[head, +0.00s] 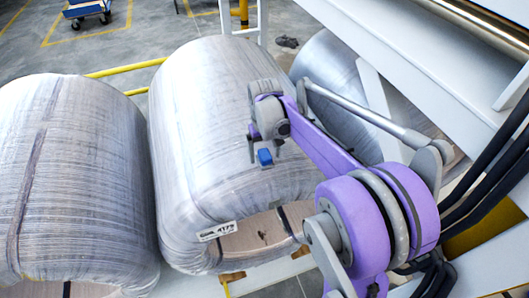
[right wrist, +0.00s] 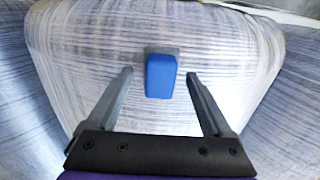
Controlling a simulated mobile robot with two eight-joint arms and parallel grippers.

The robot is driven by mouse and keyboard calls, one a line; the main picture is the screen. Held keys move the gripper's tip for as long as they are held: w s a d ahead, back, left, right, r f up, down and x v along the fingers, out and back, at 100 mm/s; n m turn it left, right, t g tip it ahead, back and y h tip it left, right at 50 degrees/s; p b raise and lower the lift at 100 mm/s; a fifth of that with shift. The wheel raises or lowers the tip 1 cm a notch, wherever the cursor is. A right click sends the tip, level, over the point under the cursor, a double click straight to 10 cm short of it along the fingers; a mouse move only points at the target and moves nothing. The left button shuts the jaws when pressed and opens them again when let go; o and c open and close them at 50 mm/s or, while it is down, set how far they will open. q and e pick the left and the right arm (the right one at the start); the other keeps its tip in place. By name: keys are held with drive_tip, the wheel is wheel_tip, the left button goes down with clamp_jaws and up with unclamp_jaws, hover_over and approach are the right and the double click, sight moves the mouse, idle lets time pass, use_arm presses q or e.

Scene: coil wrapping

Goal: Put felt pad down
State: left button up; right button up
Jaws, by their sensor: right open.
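The felt pad (head: 265,157) shows as a small blue block on the upper side of the middle wrapped coil (head: 190,110). In the right wrist view the blue pad (right wrist: 161,77) has a grey patch behind its top edge and rests against the coil's wrapped surface (right wrist: 230,45). My right gripper (head: 264,149) is at the pad, its fingers pointing toward the coil. In the right wrist view the right gripper's fingers (right wrist: 159,75) stand apart on either side of the pad, with a gap on both sides. My left gripper is not in view.
Another wrapped coil (head: 85,170) stands close on the left and a third (head: 330,70) is partly hidden behind my right arm. A white label (head: 217,231) is on the middle coil's lower edge. White machine framework (head: 420,60) fills the right side. A yellow rail (head: 125,69) runs behind.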

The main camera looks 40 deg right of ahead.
sight(264, 152)
wheel_tip(264, 152, up, 12)
drive_tip(key=p, duration=0.1)
drive_tip(key=s+a+f+n+t, duration=0.3)
drive_tip(key=s+a+f+t, duration=0.2)
drive_tip(key=s+a+f, duration=0.7)
drive_tip(key=s+a, duration=0.3)
drive_tip(key=a, duration=0.1)
drive_tip(key=shift+f+n+t, duration=0.3)
drive_tip(key=shift+f, duration=0.1)
